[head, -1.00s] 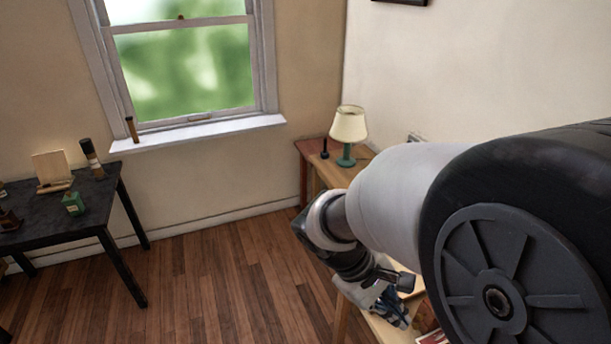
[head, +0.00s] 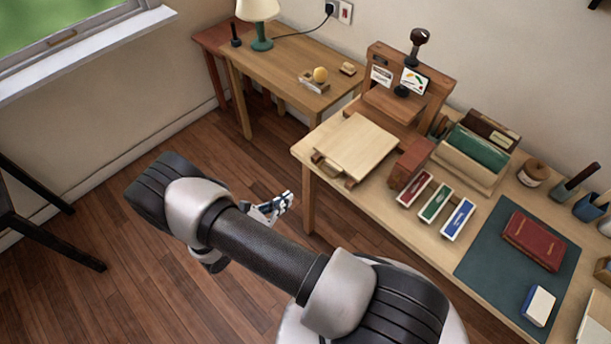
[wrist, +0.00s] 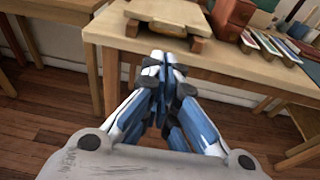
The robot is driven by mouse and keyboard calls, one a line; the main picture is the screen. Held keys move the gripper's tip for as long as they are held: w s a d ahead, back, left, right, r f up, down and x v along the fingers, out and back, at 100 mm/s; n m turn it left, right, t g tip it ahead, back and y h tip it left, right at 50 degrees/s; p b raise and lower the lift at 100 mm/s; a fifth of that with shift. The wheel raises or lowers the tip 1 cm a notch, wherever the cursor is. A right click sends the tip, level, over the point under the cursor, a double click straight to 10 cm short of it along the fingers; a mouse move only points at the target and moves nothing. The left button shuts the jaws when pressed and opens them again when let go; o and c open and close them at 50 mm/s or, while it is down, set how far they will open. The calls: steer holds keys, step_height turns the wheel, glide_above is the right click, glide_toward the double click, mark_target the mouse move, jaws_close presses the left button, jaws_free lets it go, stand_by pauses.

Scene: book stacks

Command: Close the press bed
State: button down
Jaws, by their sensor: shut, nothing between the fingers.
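The wooden press (head: 430,84) stands at the back of the long table. Its pale flat bed (head: 357,146) sticks out of the frame toward the table's left end. A handle (head: 326,167) is on the bed's outer edge. In the wrist view the bed (wrist: 168,12) shows at the top, cut off by the picture edge. My gripper (head: 288,202) is shut and empty, off the table's left end and apart from the bed. In the wrist view its fingertips (wrist: 163,58) point toward the table edge below the bed.
A red book (head: 534,240) rests on a dark mat. A smaller table (head: 290,67) with a lamp (head: 260,20) stands behind.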

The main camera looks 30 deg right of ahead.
steer(key=b+x, duration=0.2)
steer(key=x, duration=1.2)
steer(key=shift+b, duration=0.35)
steer(key=shift+d+f, duration=0.1)
